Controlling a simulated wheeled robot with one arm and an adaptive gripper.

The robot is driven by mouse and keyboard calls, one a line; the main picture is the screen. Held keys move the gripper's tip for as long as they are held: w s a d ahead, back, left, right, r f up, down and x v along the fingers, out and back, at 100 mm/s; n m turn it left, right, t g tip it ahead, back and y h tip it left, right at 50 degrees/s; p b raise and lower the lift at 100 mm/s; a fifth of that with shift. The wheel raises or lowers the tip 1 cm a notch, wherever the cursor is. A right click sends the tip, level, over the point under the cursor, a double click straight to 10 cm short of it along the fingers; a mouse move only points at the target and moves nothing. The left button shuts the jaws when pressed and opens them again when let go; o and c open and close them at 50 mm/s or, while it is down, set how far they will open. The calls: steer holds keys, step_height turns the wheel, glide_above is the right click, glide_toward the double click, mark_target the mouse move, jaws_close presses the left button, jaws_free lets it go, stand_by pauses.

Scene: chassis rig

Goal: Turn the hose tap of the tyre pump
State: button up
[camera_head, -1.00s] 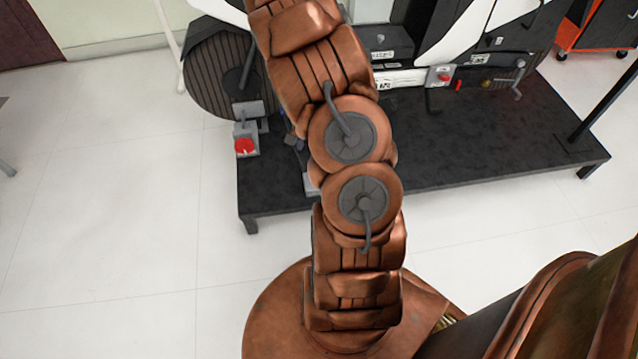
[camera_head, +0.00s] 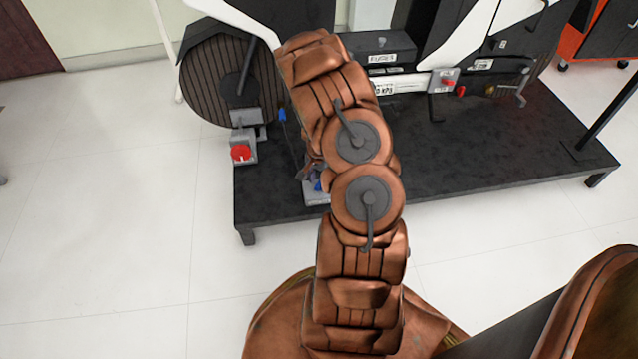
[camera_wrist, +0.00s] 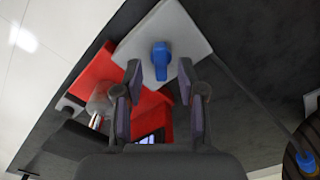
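In the wrist view a blue tap handle (camera_wrist: 160,62) stands on a light grey block (camera_wrist: 190,35) beside a red body (camera_wrist: 98,70), which looks like the tyre pump. My gripper (camera_wrist: 160,80) is open, with its two dark fingers apart on either side of the handle in the picture; I cannot tell whether they touch it. A bit of blue (camera_head: 318,186) and a pale block (camera_head: 314,197) show at the arm's left edge.
The black platform (camera_head: 450,160) carries the rig. A wheel (camera_head: 215,75) stands at its left, with a blue piece (camera_head: 282,115) beside it and a red knob (camera_head: 241,152) on a grey box in front. More fittings (camera_head: 445,80) are at the right. The floor (camera_head: 100,220) is clear.

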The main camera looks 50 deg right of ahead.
steer(key=shift+f, duration=0.8)
jaws_close()
